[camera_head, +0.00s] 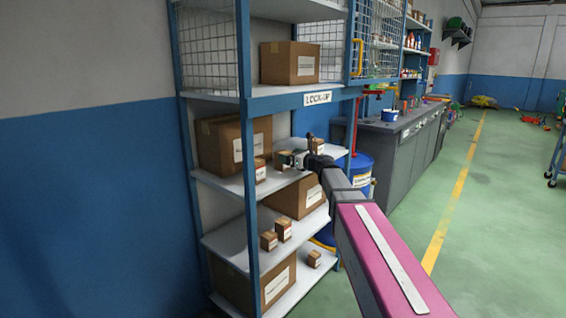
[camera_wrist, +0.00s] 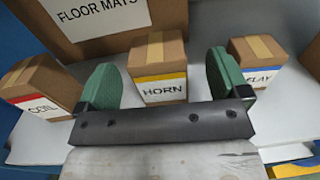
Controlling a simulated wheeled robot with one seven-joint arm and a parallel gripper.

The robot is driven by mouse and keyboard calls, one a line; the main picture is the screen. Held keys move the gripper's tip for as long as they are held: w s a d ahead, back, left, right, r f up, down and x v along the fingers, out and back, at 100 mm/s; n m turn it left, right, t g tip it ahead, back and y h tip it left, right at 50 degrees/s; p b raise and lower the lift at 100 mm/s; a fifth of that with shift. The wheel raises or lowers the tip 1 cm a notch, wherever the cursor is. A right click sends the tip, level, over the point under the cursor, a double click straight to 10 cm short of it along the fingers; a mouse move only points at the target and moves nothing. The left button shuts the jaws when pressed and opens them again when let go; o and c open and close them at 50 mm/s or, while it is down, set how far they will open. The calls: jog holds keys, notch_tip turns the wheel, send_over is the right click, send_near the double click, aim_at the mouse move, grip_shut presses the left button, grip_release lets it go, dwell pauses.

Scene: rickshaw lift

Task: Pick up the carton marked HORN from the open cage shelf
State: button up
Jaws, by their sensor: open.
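The small brown carton marked HORN (camera_wrist: 158,74), with tan tape and a yellow stripe, stands upright on a light shelf in the wrist view. My gripper (camera_wrist: 163,78) is open, with one green pad on each side of this carton and a visible gap on both sides. The carton's lower front is partly hidden by the gripper's dark bar. In the head view my gripper (camera_head: 297,160) is at the middle shelf of the blue-framed cage rack (camera_head: 247,130); I cannot clearly make out the HORN carton there.
A red-striped COIL carton (camera_wrist: 38,88) stands close left of my gripper. A blue-striped carton (camera_wrist: 257,62), its label partly hidden, stands to the right. A large FLOOR MATS box (camera_wrist: 105,22) is behind. A shelf above (camera_head: 300,98) overhangs, and a blue drum (camera_head: 358,178) stands beside the rack.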

jog(key=x, duration=0.4)
jog(key=shift+a+r, duration=0.15)
jog(key=shift+a, duration=0.1)
jog(key=c, duration=1.2)
jog(key=shift+r, duration=0.1)
